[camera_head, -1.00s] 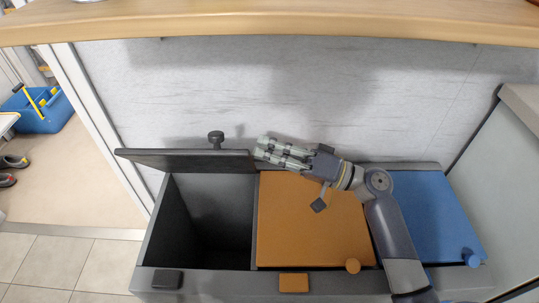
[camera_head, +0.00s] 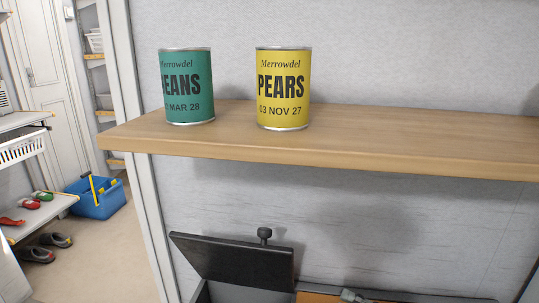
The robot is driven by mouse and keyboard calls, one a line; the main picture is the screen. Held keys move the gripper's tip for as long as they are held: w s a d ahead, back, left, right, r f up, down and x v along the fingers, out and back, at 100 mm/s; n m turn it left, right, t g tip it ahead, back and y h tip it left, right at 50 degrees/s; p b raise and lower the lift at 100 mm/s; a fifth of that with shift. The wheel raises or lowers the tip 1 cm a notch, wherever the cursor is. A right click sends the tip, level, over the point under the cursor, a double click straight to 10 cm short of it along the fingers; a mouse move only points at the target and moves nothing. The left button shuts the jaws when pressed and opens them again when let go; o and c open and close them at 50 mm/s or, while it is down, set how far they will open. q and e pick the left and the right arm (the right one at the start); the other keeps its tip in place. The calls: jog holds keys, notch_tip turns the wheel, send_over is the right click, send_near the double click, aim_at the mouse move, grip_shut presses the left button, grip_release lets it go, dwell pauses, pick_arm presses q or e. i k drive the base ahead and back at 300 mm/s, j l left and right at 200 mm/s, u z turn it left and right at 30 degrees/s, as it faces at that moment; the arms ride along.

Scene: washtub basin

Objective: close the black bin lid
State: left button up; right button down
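The black bin lid (camera_head: 232,264) stands raised at the bottom of the head view, tilted up with its dark face showing. Its round black knob (camera_head: 264,234) sticks up at the lid's upper edge, near the wall. Below the lid only a strip of the grey bin body (camera_head: 232,294) shows; the rest is cut off by the picture's lower edge. A small grey tip of my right gripper (camera_head: 355,296) shows at the bottom edge, over the orange lid and right of the black lid, apart from it. Its fingers are mostly out of frame. My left gripper is not in view.
A wooden shelf (camera_head: 330,150) runs above the bins, with a green can (camera_head: 187,88) and a yellow can (camera_head: 283,90) on it. The orange lid (camera_head: 318,298) beside the black one barely shows. A blue tub (camera_head: 95,198) stands on the floor at left.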

aim_at(264, 266)
jog(key=k, duration=0.85)
